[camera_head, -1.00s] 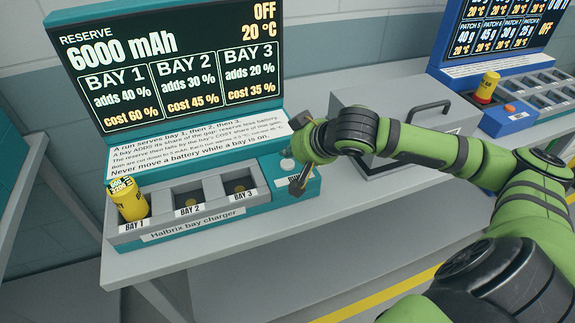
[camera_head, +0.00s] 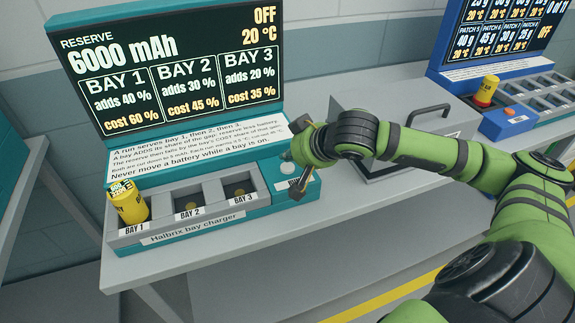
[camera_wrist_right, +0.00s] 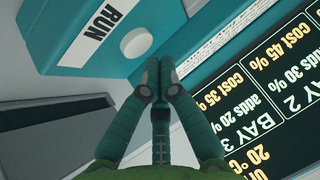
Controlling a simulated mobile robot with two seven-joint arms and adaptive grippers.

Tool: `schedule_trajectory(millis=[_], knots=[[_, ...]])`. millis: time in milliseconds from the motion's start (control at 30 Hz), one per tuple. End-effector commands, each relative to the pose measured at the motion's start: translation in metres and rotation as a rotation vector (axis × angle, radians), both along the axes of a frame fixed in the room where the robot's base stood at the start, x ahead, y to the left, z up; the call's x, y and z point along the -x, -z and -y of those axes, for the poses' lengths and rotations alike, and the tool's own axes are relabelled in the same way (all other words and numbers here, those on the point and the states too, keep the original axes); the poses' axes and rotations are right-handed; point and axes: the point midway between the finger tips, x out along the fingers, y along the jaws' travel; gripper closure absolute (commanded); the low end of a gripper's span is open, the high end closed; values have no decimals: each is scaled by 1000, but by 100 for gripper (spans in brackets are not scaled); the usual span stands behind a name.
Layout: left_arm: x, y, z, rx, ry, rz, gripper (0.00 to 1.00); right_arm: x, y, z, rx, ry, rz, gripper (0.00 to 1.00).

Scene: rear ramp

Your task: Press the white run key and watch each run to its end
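The white run key (camera_head: 288,168) is a round button on the teal right end of the bay charger (camera_head: 197,227). It also shows in the right wrist view (camera_wrist_right: 136,41) beside the RUN label. My right gripper (camera_wrist_right: 160,78) is shut and empty, its fingertips together and apart from the key in that picture. In the head view it is over the charger's right end, close to the key. A yellow battery (camera_head: 130,204) stands in bay 1. Bays 2 and 3 are empty. The display (camera_head: 165,70) reads OFF, 20 °C, reserve 6000 mAh. My left gripper is not in view.
A grey box with a black handle (camera_head: 428,112) stands right of the charger, behind my right arm. A blue device (camera_head: 505,122) with an orange button and a red-yellow cylinder is further right. The grey bench (camera_head: 240,242) is bare in front of the charger.

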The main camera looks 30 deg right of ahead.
Motion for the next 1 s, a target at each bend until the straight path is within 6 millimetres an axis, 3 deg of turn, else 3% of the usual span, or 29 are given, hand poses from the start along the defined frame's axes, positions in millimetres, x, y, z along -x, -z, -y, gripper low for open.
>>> schedule_trajectory(millis=[1000], knots=[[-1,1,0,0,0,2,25,0,10,0,0,0,0,100]])
